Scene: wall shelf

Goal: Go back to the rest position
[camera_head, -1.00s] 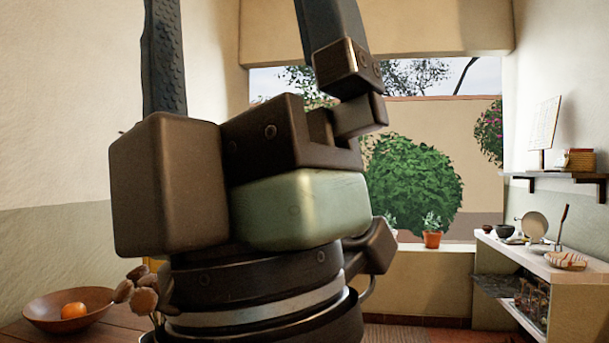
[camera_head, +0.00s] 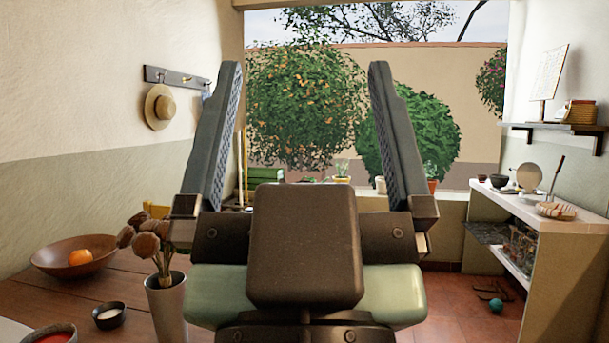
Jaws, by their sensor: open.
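My gripper (camera_head: 303,88) stands upright in the middle of the view, close to the camera. Its two long dark fingers point up and are wide apart, with nothing between them. Its dark body and pale green housing hide part of the window sill and the floor behind. The gripper touches nothing that I can see.
A wooden table at the lower left (camera_head: 95,288) bears a bowl (camera_head: 50,262) with an orange (camera_head: 80,257), a vase (camera_head: 167,305) of dried flowers and a small cup (camera_head: 109,316). A wall shelf (camera_head: 555,127) and a counter (camera_head: 560,222) are at the right.

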